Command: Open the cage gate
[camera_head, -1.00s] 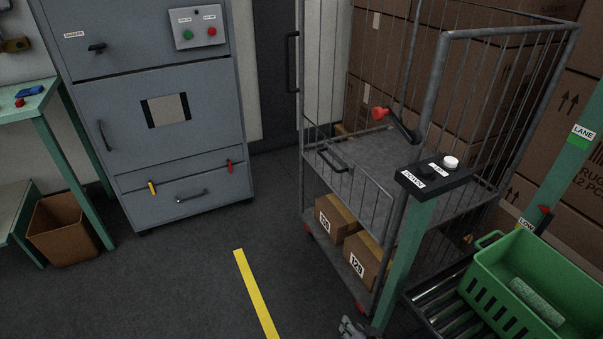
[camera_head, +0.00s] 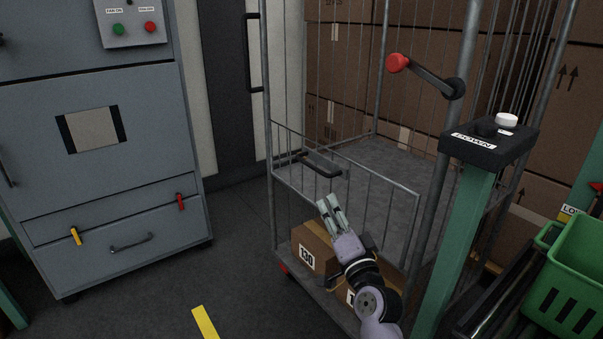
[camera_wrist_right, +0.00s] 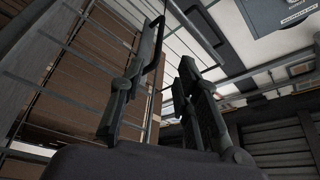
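The cage gate (camera_head: 390,200) is a low wire panel on the front of the grey roll cage. It stands upright, and its black handle (camera_head: 320,163) sits at its top left. A red-knobbed lever (camera_head: 425,75) is on the cage's front post above the gate's right end. My right gripper (camera_head: 332,208) is in front of the gate, just below the handle, with its fingers pointing up. Its fingers (camera_wrist_right: 155,105) are apart in the wrist view, with nothing clearly held. A dark bar, likely the handle, shows near the left finger there. My left gripper is not in view.
A green post with a black button box (camera_head: 488,145) stands close right of my right arm. A green crate (camera_head: 575,285) is at the far right. Boxes (camera_head: 312,247) lie on the cage's lower shelf.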

